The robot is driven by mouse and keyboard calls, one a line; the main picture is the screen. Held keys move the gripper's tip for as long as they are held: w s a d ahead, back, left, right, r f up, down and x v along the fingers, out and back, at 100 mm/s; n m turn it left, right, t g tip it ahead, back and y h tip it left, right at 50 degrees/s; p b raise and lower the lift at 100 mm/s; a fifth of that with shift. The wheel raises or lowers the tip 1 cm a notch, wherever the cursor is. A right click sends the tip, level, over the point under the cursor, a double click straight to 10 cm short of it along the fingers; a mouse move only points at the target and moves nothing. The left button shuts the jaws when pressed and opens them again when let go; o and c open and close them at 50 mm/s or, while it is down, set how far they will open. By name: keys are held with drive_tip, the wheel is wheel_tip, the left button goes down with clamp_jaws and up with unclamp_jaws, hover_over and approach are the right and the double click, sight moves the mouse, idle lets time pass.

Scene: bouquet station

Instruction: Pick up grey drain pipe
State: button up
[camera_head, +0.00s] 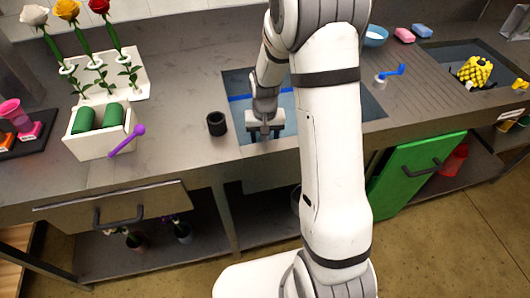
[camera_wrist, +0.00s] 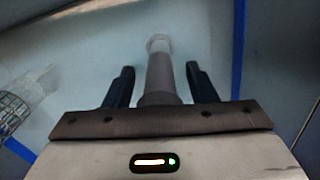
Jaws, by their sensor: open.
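The grey drain pipe (camera_wrist: 161,75) shows in the wrist view as an upright-looking tube with a pale round end. It lies between the two dark fingers of my gripper (camera_wrist: 160,85), with a gap visible on each side. My gripper is open and the fingers do not appear to touch the pipe. In the head view my gripper (camera_head: 265,128) is low over the front part of the left sink basin (camera_head: 236,92). The pipe cannot be made out in the head view, where my gripper and arm cover that spot.
A black cup (camera_head: 216,124) stands on the counter just left of the basin. A white box (camera_head: 98,140) with green rolls and a purple tool (camera_head: 127,140) is farther left. A wire-like object (camera_wrist: 18,108) is at the wrist view's left edge. A green door (camera_head: 415,172) hangs below.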

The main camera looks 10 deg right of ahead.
drive_tip(key=shift+f, duration=0.35)
drive_tip(key=shift+c, duration=0.2)
clamp_jaws()
